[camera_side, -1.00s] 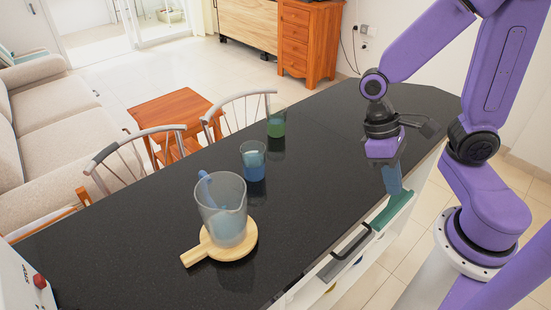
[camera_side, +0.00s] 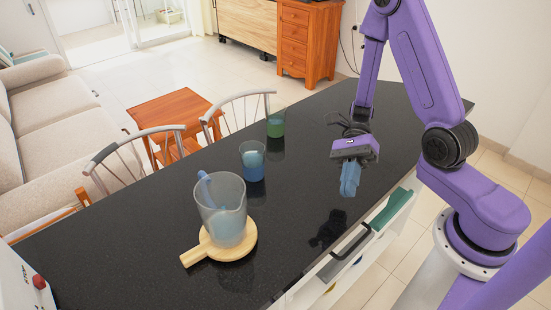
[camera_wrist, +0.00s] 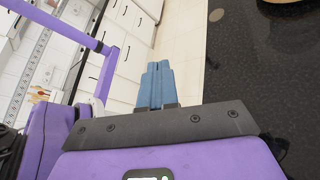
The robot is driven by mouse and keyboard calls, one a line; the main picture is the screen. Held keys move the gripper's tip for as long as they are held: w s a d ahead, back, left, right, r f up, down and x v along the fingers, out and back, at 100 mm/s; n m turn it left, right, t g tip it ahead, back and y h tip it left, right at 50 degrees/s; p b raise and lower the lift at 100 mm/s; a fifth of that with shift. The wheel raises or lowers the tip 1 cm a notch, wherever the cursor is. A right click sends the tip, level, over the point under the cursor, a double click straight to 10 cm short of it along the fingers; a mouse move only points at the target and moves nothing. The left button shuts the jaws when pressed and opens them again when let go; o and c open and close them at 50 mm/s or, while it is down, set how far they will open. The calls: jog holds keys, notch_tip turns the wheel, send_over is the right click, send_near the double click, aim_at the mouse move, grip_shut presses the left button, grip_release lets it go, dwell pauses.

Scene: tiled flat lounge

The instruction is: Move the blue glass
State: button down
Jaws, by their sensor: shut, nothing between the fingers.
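The blue glass (camera_side: 252,162) stands upright on the dark countertop in the side view, between a jug and a green glass. My gripper (camera_side: 349,192) is to the right of the blue glass, above the countertop near its front edge, apart from every glass. Its blue fingers are together with nothing between them. In the wrist view the closed fingers (camera_wrist: 155,72) point out over the counter edge and floor. The blue glass does not show in the wrist view.
A jug (camera_side: 221,205) with a blue stirrer stands on a round wooden board (camera_side: 192,256) at the front left. A green glass (camera_side: 276,125) stands behind the blue glass. An open drawer (camera_side: 397,203) juts from the counter's front. Chairs (camera_side: 243,96) line the far side.

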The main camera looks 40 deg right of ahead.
aim_at(260, 158)
jog(key=w+d+f+m+t, duration=0.1)
jog(key=w+m+t, duration=0.2)
jog(key=m+t, duration=0.3)
jog(key=w+d+f+m+t+y, duration=0.1)
jog(key=w+d+f+m+t, duration=0.1)
jog(key=m+t, duration=0.4)
jog(key=w+d+f+m+t, duration=0.1)
jog(key=w+m+t, duration=0.3)
jog(key=m, duration=0.8)
jog(key=shift+w+d+f+t+y, duration=0.1)
jog(key=shift+w+f+t+y, duration=0.1)
jog(key=shift+t, duration=0.5)
jog(key=shift+w+d+f+t+y, duration=0.1)
jog(key=shift+f+t+y, duration=0.1)
jog(key=shift+t, duration=0.5)
jog(key=shift+w+d+f+m+t+h, duration=0.1)
jog(key=shift+d+f+m+t+h, duration=0.15)
jog(key=shift+m, duration=0.25)
jog(key=shift+w+d+f+m+t+h, duration=0.1)
jog(key=shift+m+t+h, duration=0.2)
jog(key=shift+m, duration=0.2)
jog(key=x, duration=1)
jog(key=shift+a, duration=0.1)
jog(key=shift+w, duration=1.9)
jog(key=w, duration=1.1)
